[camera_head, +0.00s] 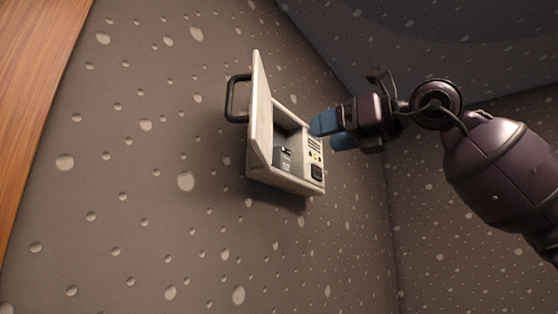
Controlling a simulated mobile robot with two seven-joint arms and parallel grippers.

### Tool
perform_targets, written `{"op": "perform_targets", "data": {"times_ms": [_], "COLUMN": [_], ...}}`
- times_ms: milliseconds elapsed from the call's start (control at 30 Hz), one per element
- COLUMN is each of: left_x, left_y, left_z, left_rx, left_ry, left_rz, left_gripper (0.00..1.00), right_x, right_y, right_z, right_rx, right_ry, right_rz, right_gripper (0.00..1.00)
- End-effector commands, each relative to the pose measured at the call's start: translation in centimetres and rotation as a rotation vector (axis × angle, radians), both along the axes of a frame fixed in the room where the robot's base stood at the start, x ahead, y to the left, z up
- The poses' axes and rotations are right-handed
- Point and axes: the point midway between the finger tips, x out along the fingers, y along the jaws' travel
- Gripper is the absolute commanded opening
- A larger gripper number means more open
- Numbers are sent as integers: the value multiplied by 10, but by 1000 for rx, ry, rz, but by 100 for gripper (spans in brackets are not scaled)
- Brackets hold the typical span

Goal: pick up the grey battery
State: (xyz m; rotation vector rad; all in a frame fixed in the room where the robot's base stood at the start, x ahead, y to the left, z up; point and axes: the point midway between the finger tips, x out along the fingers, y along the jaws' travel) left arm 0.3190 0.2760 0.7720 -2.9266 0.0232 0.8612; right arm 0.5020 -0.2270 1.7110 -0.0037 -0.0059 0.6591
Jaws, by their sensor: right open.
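A pale box (258,180) is fixed to the speckled wall, with its door (260,110) swung open. Inside the box sits a grey block with pale marks, which looks like the grey battery (283,160). The box's side wall and door edge frame it, and part of it is hidden. My right gripper (332,133) is open, with blue fingertips, just to the right of the box and apart from the battery. Nothing shows between its fingers. My left gripper is not in view.
The door carries a dark handle (236,98). A wooden surface (38,90) stands at the far left. The wall around the box is clear.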

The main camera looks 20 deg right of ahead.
Motion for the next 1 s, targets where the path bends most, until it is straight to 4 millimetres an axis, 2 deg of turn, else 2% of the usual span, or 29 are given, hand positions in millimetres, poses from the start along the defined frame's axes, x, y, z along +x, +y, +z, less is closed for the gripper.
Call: {"op": "perform_targets", "data": {"times_ms": [167, 300, 567, 900, 1000], "left_x": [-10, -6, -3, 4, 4], "left_y": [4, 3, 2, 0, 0], "left_z": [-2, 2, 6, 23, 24], "left_rx": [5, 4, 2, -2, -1], "left_ry": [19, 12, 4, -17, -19], "left_rz": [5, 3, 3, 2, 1], "left_gripper": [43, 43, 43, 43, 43], "right_x": [22, 34, 45, 79, 83], "right_y": [17, 27, 34, 58, 61], "right_z": [-1, 0, 0, 1, 0], "right_rx": [0, 0, 0, 2, 1], "right_ry": [5, 3, 1, 3, 2], "right_rz": [4, 4, 3, 5, 3], "right_gripper": [68, 68, 68, 68, 68]}}
